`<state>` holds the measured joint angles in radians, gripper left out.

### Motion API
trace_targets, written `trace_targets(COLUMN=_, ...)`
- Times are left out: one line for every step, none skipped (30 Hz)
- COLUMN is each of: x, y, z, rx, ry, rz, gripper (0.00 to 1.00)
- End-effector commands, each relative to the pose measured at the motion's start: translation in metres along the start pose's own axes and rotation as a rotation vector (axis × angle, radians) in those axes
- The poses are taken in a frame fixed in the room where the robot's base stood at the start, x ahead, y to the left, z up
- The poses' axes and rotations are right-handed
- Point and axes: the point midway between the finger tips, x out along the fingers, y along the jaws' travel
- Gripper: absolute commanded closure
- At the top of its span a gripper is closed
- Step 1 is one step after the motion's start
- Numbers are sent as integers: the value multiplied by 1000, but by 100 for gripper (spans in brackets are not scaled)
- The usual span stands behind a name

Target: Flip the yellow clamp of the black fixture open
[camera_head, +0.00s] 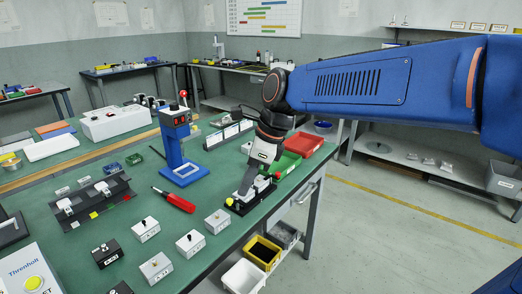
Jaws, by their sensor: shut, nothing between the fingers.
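A small black fixture (238,209) lies near the right edge of the green bench. A small yellow part (229,201) shows at its left end, perhaps the clamp; whether it is open or closed is too small to tell. My gripper (244,190) points down over the fixture, shut and empty. Its fingers hide the fixture's middle, and I cannot tell whether they touch it.
A blue press (173,150) stands left of my gripper. Green (285,164) and red (303,144) bins sit behind it. A red screwdriver (178,202) and several small grey boxes (190,243) lie in front. A longer black fixture (92,205) is at left.

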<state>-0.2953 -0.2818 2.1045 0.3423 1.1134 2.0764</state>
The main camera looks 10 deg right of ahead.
Motion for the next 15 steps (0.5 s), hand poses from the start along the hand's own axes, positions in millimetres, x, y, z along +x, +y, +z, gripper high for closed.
trace_targets(x=-10, y=0, z=0, rx=1, ry=-2, rz=-4, gripper=100)
trace_targets(x=-16, y=-1, z=0, rx=1, ry=-2, rz=-4, gripper=100)
trace_targets(x=-24, y=-1, z=0, rx=1, ry=-3, rz=-5, gripper=100)
trace_targets(x=-30, y=-1, z=0, rx=1, ry=-3, rz=-4, gripper=100)
trace_targets(x=-36, y=0, z=0, rx=1, ry=-3, rz=-4, gripper=100)
trace_targets(x=-44, y=-1, z=0, rx=1, ry=-3, rz=-4, gripper=100)
trace_targets(x=-50, y=-1, z=0, rx=1, ry=-2, rz=-4, gripper=100)
trace_targets(x=-56, y=-1, z=0, rx=1, ry=-2, rz=-4, gripper=100)
trace_targets(x=-64, y=-1, z=0, rx=1, ry=-2, rz=-4, gripper=100)
trace_targets(x=-70, y=-1, z=0, rx=1, ry=-2, rz=-4, gripper=100)
trace_targets(x=-76, y=-1, z=0, rx=1, ry=-2, rz=-3, gripper=100)
trace_targets(x=-85, y=-1, z=0, rx=1, ry=-3, rz=-5, gripper=100)
trace_targets(x=-90, y=-1, z=0, rx=1, ry=-2, rz=-4, gripper=100)
trace_targets(x=-96, y=-1, z=0, rx=1, ry=-2, rz=-5, gripper=100)
trace_targets(x=-104, y=-1, z=0, rx=1, ry=-2, rz=-4, gripper=100)
